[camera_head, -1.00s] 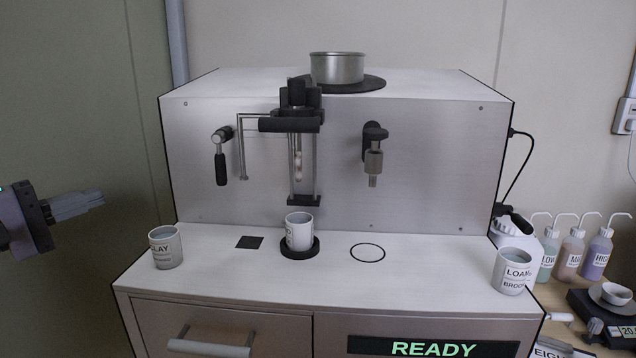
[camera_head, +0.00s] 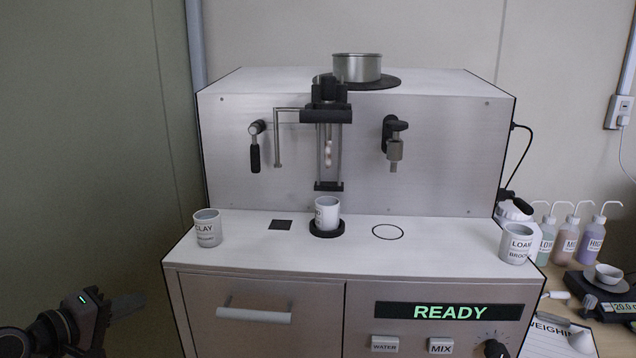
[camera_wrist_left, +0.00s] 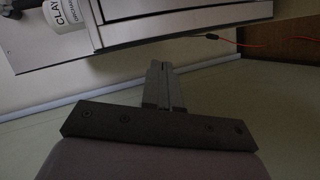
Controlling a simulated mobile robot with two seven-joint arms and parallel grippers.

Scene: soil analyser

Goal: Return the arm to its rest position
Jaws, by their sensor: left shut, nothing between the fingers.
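My left gripper (camera_head: 128,304) is low at the left in the head view, apart from the analyser (camera_head: 290,253) and left of its drawer front. Its fingers are shut with nothing between them; they also show shut and empty in the left wrist view (camera_wrist_left: 162,70). My right gripper shows in neither view. The analyser's display reads READY. A clay cup (camera_head: 207,229) stands at the left of its ledge, and its label also shows in the left wrist view (camera_wrist_left: 68,12). Another cup (camera_head: 327,212) stands upright on the round black pad under the mixer. A loam cup (camera_head: 515,243) stands at the right.
A metal pan (camera_head: 357,68) sits on top of the analyser. At the right, a bench holds several wash bottles (camera_head: 564,240), a scale (camera_head: 601,294) with a small bowl, and a weighing sheet (camera_head: 552,338). The space around my left gripper looks free.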

